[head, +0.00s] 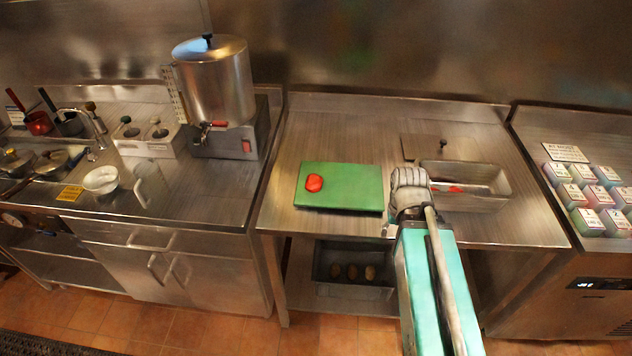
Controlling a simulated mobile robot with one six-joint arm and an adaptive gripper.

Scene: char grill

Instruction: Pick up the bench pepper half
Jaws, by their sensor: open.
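A red pepper half (314,183) lies on the left part of a green cutting board (345,190) on the steel bench. My arm reaches in from the bottom right, and its end, my gripper (400,222), is just right of the board's right edge, apart from the pepper half. My gripper's fingers are small and partly hidden by the wrist. A steel pan (500,182) set in the bench, right of my gripper, holds something red (455,189), partly hidden by my arm.
A steel urn (215,85) with a red-handled tap stands on the left counter. Several lidded containers (590,195) stand at the right. A shelf bin (345,285) below holds brown items. The bench around the board is clear.

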